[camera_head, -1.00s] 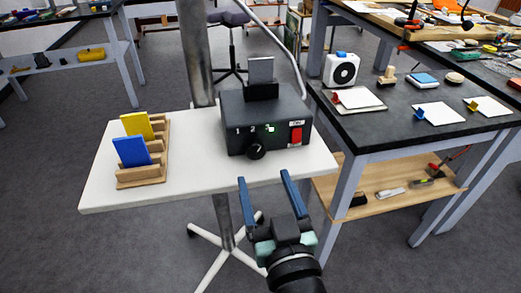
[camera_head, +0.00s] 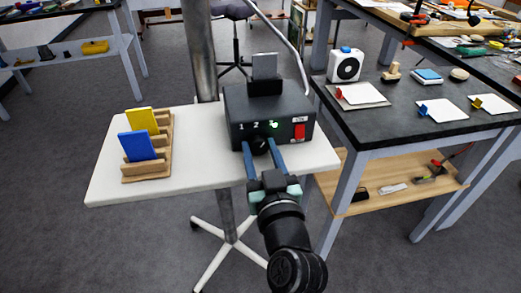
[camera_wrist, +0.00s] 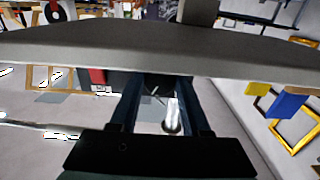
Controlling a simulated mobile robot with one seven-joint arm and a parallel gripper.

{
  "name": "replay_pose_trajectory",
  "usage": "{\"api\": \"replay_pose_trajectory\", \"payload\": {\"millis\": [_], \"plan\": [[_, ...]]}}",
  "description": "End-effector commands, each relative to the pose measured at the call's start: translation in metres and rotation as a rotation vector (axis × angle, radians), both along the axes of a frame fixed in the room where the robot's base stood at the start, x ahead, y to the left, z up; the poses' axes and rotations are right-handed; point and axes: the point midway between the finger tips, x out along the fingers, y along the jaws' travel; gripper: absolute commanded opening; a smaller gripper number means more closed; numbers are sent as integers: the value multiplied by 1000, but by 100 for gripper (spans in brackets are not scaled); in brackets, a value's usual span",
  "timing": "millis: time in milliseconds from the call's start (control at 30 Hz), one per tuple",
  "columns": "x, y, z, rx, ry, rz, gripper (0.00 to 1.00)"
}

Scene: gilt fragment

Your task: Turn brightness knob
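The dark grey control box (camera_head: 268,113) stands on a white tabletop, with lit digits and a red switch on its front face. The round black knob (camera_head: 260,146) is low on that face, partly hidden by my fingers. My gripper (camera_head: 261,148) reaches the box front, with one blue finger at each side of the knob. In the wrist view the dark knob (camera_wrist: 158,87) shows between the fingertips of my gripper (camera_wrist: 158,80). Whether the fingers press on it or stand slightly apart from it, I cannot tell.
A wooden rack (camera_head: 148,172) with a blue and a yellow plate stands left on the white tabletop (camera_head: 205,175). A grey post (camera_head: 200,50) rises behind. A black workbench (camera_head: 400,125) with cards and a white fan-like box (camera_head: 345,66) is at the right.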

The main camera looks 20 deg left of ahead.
Motion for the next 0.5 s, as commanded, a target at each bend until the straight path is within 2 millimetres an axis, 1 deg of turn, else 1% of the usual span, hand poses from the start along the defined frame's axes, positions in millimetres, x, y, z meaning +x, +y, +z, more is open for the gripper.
{"api": "replay_pose_trajectory", "payload": {"millis": [33,167,200,233,367,500], "plan": [[0,0,0,0,0,0,34],[0,0,0,0,0,0,10],[0,0,0,0,0,0,3],[0,0,0,0,0,0,0],[0,0,0,7,6,0,0],[0,0,1,85,60,-1,0]]}}
